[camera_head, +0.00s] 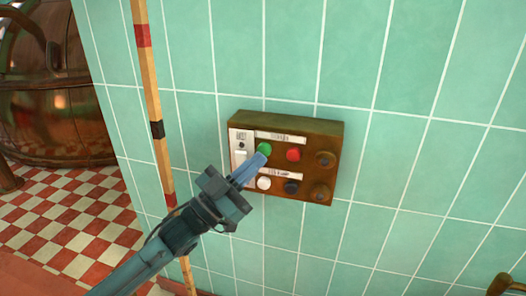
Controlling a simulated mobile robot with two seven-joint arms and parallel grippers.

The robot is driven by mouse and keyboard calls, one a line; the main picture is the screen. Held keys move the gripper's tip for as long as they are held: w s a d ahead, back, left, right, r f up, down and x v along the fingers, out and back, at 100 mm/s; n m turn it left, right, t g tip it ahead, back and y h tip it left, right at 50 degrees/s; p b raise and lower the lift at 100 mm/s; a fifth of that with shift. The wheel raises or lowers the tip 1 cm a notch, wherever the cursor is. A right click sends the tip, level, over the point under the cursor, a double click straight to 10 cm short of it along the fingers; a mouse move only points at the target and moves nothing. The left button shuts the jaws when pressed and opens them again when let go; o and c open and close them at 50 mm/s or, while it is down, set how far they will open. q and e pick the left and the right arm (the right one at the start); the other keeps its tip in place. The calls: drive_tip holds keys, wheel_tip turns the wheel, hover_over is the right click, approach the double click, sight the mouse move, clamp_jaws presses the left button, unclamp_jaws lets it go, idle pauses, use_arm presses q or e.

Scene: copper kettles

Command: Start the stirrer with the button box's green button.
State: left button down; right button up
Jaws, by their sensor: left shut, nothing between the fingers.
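The button box (330,129) is a brown box fixed to the tiled wall, in the middle of the head view. Its green button (264,149) is at the upper left of its button rows, beside a red button (293,155). A white button (264,183) and a black button (291,187) sit in the lower row. My left gripper (262,160) is shut and empty. Its fingertips are at the lower edge of the green button and cover a little of it. I cannot tell whether they touch it. My right gripper is not in view.
A wooden pole (148,75) with red and black bands stands against the green tiled wall (420,150), left of the box. A large copper kettle (45,110) stands at the far left on a red-and-white checkered floor (75,215). A brass-coloured part (505,284) shows at the lower right.

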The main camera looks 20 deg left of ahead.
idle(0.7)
use_arm(q)
drive_tip(key=shift+w, duration=0.45)
drive_tip(key=shift+w, duration=0.45)
idle(0.5)
idle(0.3)
drive_tip(key=shift+s+p, duration=0.5)
drive_tip(key=shift+s, duration=0.4)
drive_tip(key=s+p, duration=0.2)
drive_tip(key=s, duration=0.3)
drive_tip(key=shift+a, duration=0.1)
